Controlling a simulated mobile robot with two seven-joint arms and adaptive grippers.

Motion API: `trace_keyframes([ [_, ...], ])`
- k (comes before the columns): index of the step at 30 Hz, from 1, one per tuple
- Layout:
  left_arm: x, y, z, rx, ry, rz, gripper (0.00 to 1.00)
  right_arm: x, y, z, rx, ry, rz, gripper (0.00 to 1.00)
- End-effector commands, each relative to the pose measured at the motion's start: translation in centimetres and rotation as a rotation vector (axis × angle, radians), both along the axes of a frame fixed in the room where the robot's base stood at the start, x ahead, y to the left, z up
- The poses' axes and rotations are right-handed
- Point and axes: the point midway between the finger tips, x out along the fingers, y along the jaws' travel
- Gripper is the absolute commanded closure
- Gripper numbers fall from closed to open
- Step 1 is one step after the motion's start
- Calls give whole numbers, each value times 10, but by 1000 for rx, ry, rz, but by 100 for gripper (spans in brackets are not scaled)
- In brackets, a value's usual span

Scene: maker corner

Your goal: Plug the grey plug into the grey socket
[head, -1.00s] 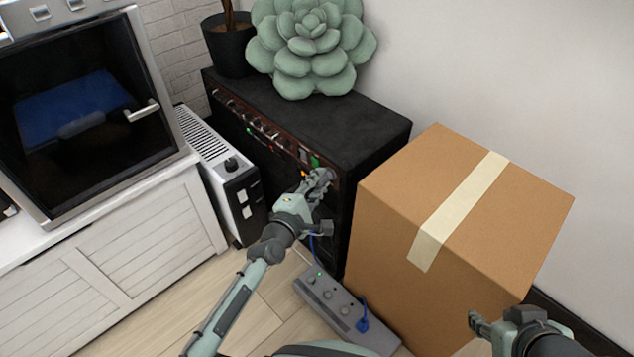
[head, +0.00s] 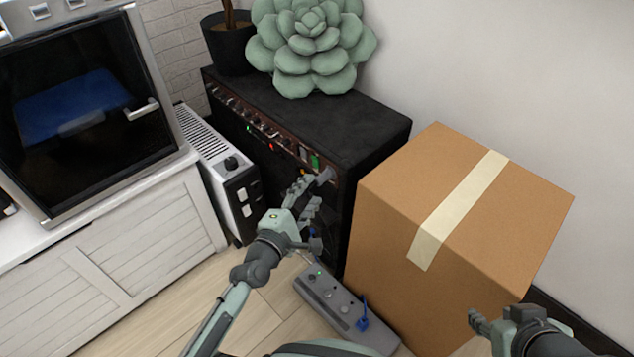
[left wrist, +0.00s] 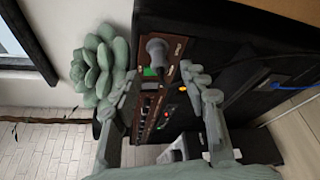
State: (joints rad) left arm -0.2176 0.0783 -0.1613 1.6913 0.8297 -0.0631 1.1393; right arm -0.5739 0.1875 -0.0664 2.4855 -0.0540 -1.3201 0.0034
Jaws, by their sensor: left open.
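The grey plug (head: 325,175) sticks out of the control panel on the black amplifier's front, beside a green part. In the left wrist view the grey plug (left wrist: 157,48) stands against the panel between and beyond my fingers. It covers the spot behind it, so the grey socket itself is hidden and I cannot see how deep the plug sits. My left gripper (head: 308,193) is open and empty, a little below and left of the plug; its two fingers (left wrist: 163,78) show apart in the wrist view. My right gripper (head: 478,320) is low at the right, far from the plug; its jaws are unclear.
The black amplifier (head: 340,118) carries a green succulent (head: 310,45) and a dark pot (head: 230,48). A cardboard box (head: 440,230) stands close on its right, a white heater (head: 230,185) on its left. A grey power strip (head: 330,296) with a blue plug (head: 362,318) lies on the floor.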

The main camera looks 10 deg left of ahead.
Motion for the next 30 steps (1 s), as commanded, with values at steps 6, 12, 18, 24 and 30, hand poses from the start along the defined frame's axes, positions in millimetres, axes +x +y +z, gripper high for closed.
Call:
trace_keyframes([
  [6, -42, 9, 6, 2, 1, 0, 56, 0, 0, 0, 0, 0, 0, 60],
  [12, -59, 13, 10, 2, -2, -1, 56, 0, 0, 0, 0, 0, 0, 60],
  [18, -60, 13, 10, 0, -2, 0, 56, 0, 0, 0, 0, 0, 0, 60],
  [24, -60, 13, 10, 1, -1, 0, 56, 0, 0, 0, 0, 0, 0, 60],
  [30, -60, 13, 10, 1, -1, 0, 56, 0, 0, 0, 0, 0, 0, 60],
])
